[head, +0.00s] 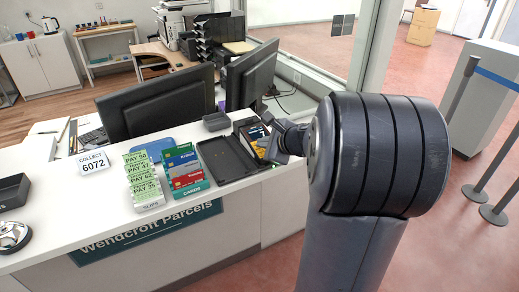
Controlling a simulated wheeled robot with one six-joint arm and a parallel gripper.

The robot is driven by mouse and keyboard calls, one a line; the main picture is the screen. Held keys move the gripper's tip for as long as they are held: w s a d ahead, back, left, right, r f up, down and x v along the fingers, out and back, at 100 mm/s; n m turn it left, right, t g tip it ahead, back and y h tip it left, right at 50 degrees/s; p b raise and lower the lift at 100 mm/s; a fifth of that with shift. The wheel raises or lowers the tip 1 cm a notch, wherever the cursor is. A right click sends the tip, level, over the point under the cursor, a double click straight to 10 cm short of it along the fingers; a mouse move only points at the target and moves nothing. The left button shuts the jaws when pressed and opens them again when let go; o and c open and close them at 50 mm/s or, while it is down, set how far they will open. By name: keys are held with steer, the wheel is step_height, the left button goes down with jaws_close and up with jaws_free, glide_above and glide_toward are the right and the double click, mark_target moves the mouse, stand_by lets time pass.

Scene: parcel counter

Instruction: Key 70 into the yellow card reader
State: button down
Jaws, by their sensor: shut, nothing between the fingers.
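The yellow card reader (256,148) is at the right end of the counter, mostly dark with yellow showing at its right side. My gripper (269,139) is shut and empty, right at the reader's right side. It covers part of the reader, and I cannot tell whether it touches it. The reader's keys and display are too small and too covered to read.
A slips stand (151,201) with several PAY slips and a cards stand (191,191) stand on the white counter (100,222). A black open case (228,159) lies left of the reader. A black tray (216,122) and monitors (160,103) are behind.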

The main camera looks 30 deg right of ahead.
steer(key=shift+s+d+f+b, duration=0.1)
steer(key=shift+s+d+b, duration=0.05)
steer(key=shift+s+d, duration=0.35)
steer(key=shift+s+d+f+b, duration=0.15)
steer(key=shift+s+d, duration=0.1)
steer(key=shift+d, duration=0.3)
steer(key=shift+f, duration=0.1)
steer(key=shift+w+f+b, duration=0.15)
steer(key=shift+f+b, duration=0.15)
steer(key=shift+b, duration=0.15)
steer(key=shift+f, duration=0.25)
steer(key=shift+r, duration=0.15)
steer(key=shift+r+p, duration=0.3)
steer(key=shift+r, duration=0.3)
